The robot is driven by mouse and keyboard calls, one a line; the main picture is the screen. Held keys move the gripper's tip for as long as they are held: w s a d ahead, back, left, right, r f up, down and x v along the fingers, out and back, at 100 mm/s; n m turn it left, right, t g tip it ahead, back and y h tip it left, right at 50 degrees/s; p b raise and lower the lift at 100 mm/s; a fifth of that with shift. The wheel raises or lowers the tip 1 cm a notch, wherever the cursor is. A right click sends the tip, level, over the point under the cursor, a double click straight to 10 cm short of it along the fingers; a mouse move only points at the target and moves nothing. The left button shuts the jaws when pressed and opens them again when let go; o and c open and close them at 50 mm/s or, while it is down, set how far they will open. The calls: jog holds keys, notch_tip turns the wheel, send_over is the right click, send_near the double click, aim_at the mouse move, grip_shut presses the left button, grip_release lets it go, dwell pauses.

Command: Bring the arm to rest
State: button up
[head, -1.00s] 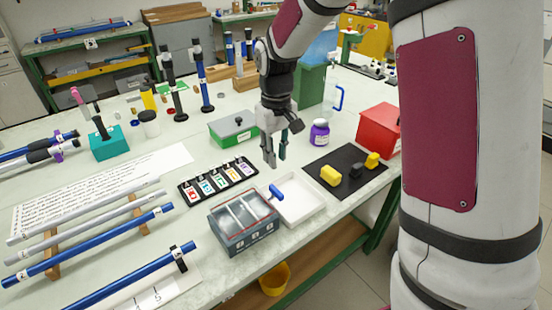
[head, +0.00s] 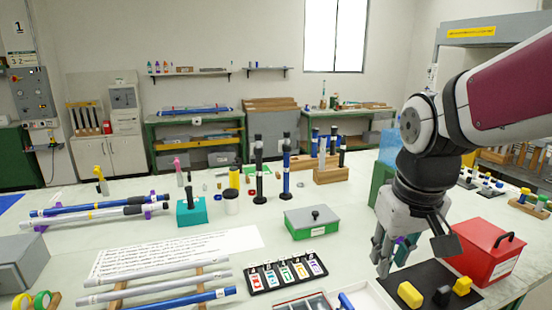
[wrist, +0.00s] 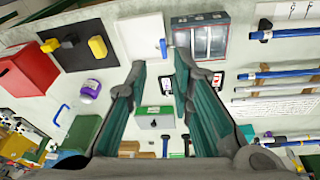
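My gripper (head: 392,262) hangs from the arm at the right of the head view, fingers pointing down, over the table near the black mat. In the wrist view its two green-padded fingers (wrist: 160,72) stand apart, with nothing held between them. The purple-labelled bottle (wrist: 90,90) shows left of the fingers there; in the head view the gripper mostly hides it. The green box with a grey lid (head: 312,222) stands left of the gripper, apart from it.
A red box (head: 487,252) stands right of the gripper. Yellow and black blocks (head: 410,293) lie on the black mat (wrist: 80,45). A white tray (wrist: 143,38) and a grey compartment box (wrist: 205,42) are nearby. Rods (head: 150,275) lie on supports at the left. Upright dark rods (head: 258,170) stand farther back.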

jog(key=s+r+m+t, duration=0.1)
jog(key=s+r+t, duration=0.1)
jog(key=s, duration=1.1)
jog(key=shift+d+m, duration=0.15)
jog(key=shift+m, duration=0.15)
jog(key=shift+r, duration=0.1)
